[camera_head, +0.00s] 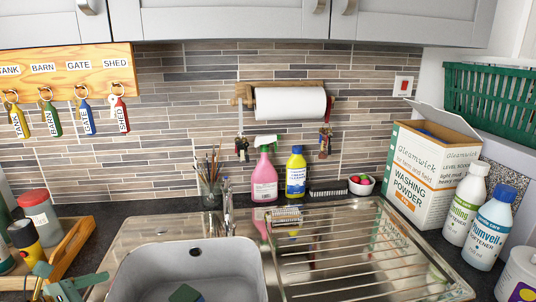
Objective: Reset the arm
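Neither of my grippers can be made out in the head view, and no arm link is clearly visible. The task names no object apart from the arm. A teal-green plastic piece (66,287) shows at the bottom left, cut off by the picture's edge; I cannot tell what it belongs to.
A sink (130,270) with a green sponge (186,293) lies in front, its ribbed drainer (350,262) clear. Pink (264,180) and yellow (296,175) bottles stand behind. A washing powder box (425,175) and white bottles (464,205) stand right, a wooden caddy (72,248) left.

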